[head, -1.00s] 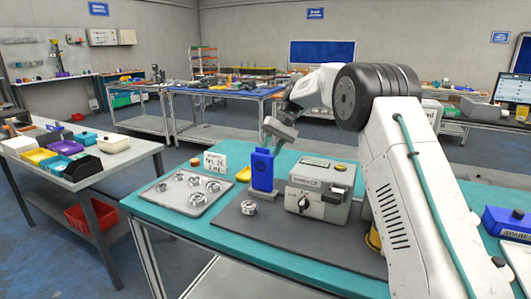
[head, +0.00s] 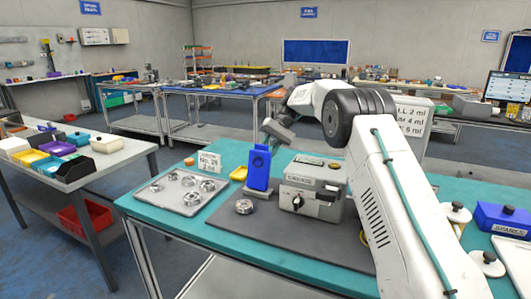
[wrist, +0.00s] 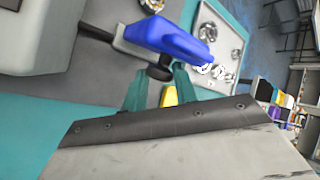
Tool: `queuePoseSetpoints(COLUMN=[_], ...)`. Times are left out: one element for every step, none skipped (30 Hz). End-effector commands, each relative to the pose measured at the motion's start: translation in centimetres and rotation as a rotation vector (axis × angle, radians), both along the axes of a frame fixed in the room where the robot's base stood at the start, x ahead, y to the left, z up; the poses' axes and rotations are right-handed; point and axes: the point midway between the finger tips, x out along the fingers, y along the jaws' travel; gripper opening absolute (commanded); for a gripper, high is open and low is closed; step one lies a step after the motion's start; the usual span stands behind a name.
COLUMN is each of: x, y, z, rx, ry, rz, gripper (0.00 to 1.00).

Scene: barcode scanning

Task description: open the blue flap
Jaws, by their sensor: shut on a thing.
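The blue flap (head: 257,168) stands up beside the left end of a grey box-shaped device (head: 311,188) in the head view, leaning slightly. In the wrist view the blue flap (wrist: 168,36) shows at the top centre, with a dark round knob (wrist: 160,72) at its near side. My gripper (wrist: 160,88) has its teal fingers on either side of this knob and is shut on it. In the head view my gripper (head: 267,145) is at the flap's upper end. The exact contact is small and partly hidden there.
A metal tray (head: 160,200) with several shiny round parts lies to the left. A small round part (head: 244,206) sits on the dark mat (head: 270,235) in front. A yellow dish (head: 239,173) and a sign card (head: 209,161) stand behind. A blue bin (head: 503,218) is at the right.

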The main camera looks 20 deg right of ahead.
Motion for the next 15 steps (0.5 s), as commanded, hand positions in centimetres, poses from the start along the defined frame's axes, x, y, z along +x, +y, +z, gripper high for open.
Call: queuePoseSetpoints(x=[-0.18,-0.18,-0.18,-0.17,-0.15,-0.12,-0.11,-0.11,-0.1,-0.09,-0.08,-0.07,-0.07,-0.06,-0.05], y=[-0.8,-0.8,-0.78,-0.73,-0.63,-0.47,-0.35,-0.23,-0.1,-0.03,0.03,0.09,0.13,0.15,0.16], z=[-1.09,-1.09,-1.11,-1.1,-1.07,-1.01,-0.96,-0.92,-0.86,-0.83,-0.78,-0.73,-0.69,-0.66,-0.62], rx=[-0.011,-0.011,-0.011,-0.011,-0.012,-0.011,-0.011,-0.011,-0.011,-0.011,-0.011,-0.01,-0.009,-0.009,-0.009], ry=[0.018,0.017,0.017,0.017,0.016,0.015,0.014,0.013,0.013,0.012,0.011,0.009,0.01,0.008,0.008], rz=[-0.006,-0.006,-0.006,-0.006,-0.005,-0.003,-0.002,0.0,0.0,0.001,0.001,0.003,0.003,0.003,0.003], gripper=[0.0,0.31,0.42,0.51,0.52,0.52,0.52,0.52,0.52,0.52,0.52,0.52,0.52,0.52,0.52])
